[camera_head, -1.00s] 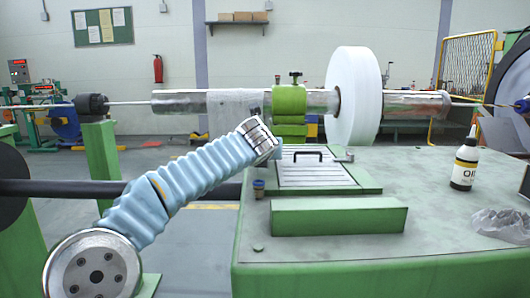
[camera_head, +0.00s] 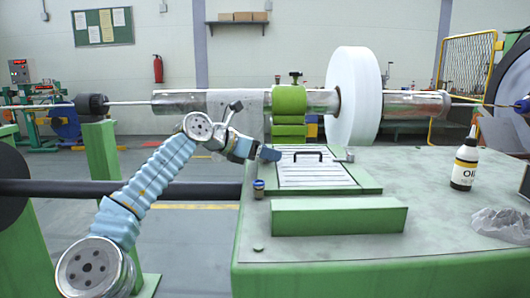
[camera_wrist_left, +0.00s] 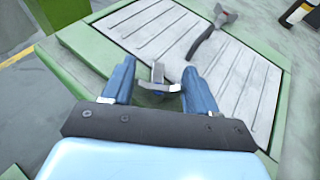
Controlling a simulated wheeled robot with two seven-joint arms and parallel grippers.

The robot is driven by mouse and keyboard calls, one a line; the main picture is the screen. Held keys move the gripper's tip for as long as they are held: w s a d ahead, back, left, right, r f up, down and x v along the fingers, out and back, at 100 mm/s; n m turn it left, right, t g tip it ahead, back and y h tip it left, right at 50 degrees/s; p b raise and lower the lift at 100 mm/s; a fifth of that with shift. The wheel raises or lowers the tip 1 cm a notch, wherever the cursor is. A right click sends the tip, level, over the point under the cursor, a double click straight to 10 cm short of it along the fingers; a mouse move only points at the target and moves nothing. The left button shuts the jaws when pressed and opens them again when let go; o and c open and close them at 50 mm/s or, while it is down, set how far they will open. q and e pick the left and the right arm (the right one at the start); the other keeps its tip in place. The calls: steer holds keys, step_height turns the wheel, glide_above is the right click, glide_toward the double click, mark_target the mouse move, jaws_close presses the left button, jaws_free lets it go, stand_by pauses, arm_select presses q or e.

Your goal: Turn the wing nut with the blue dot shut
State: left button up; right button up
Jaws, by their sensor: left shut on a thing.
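The wing nut (camera_wrist_left: 158,82) with the blue dot sits at the near edge of the slatted hatch panel (camera_wrist_left: 150,35), between my two blue fingers in the left wrist view. My left gripper (camera_wrist_left: 160,88) is shut on it. The blue dot shows low on the nut, facing the wrist camera. In the head view my left gripper (camera_head: 272,154) is at the left edge of the hatch panel (camera_head: 315,176), and the fingers hide the nut there. My right gripper is in neither view.
A black handle (camera_head: 308,152) stands on the hatch. A small dark cylinder (camera_head: 258,189) stands near the bench's left edge. A green block (camera_head: 338,217) lies in front of the hatch. An oil bottle (camera_head: 465,163) and a crumpled bag (camera_head: 500,222) are at right. A white reel (camera_head: 355,97) is behind.

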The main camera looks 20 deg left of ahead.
arm_select(q)
steer(key=shift+m+g+h, duration=0.5)
steer(key=shift+m, duration=0.2)
steer(key=shift+m+g, duration=0.4)
steer(key=shift+g, duration=0.1)
steer(key=o, duration=1)
steer(key=shift+c, duration=0.2)
steer(key=v, duration=1.3)
steer(key=shift+s+a+f, duration=0.15)
steer(key=shift+s+a, duration=0.05)
steer(key=shift+a, duration=0.2)
